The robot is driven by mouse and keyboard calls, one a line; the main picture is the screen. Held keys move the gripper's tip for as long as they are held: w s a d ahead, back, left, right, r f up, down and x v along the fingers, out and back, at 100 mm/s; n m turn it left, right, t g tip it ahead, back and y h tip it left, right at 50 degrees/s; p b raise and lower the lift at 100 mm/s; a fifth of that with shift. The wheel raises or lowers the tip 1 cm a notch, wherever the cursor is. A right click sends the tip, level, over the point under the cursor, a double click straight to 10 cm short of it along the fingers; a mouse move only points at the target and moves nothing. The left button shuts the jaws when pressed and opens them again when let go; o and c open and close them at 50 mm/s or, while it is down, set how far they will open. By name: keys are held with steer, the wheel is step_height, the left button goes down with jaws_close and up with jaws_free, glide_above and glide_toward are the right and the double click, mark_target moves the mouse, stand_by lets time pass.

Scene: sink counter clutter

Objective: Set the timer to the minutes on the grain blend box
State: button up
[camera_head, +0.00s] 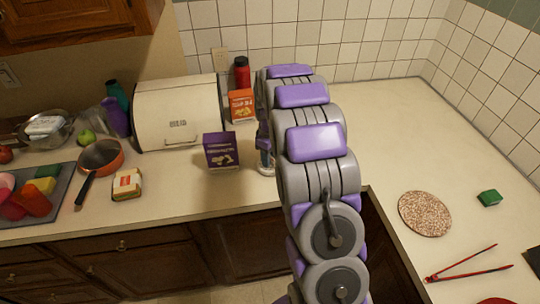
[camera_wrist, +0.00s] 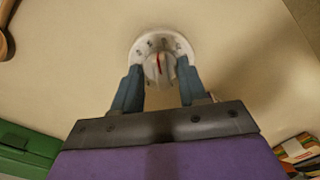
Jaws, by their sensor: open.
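The timer (camera_wrist: 147,43) shows in the wrist view as a round white dial with dark marks around its rim. Its raised knob (camera_wrist: 158,66) carries a red line. My gripper (camera_wrist: 160,76) is open, with one blue finger on each side of the knob's near part; I cannot tell whether they touch it. A purple box (camera_head: 221,151) and an orange box (camera_head: 241,106) stand left of my arm. Their print is too small to read, so I cannot tell which is the grain blend.
A cream bread bin (camera_head: 181,112), copper pan (camera_head: 101,156) and small yellow-white packet (camera_head: 127,184) stand to the left. A round speckled trivet (camera_head: 425,214), green block (camera_head: 489,198) and red tongs (camera_head: 465,264) lie on the right. The counter behind the trivet is clear.

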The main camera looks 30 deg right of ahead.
step_height(320, 180, up, 17)
steer(key=p, duration=0.3)
steer(key=shift+d+r, duration=0.1)
steer(key=shift+d, duration=0.05)
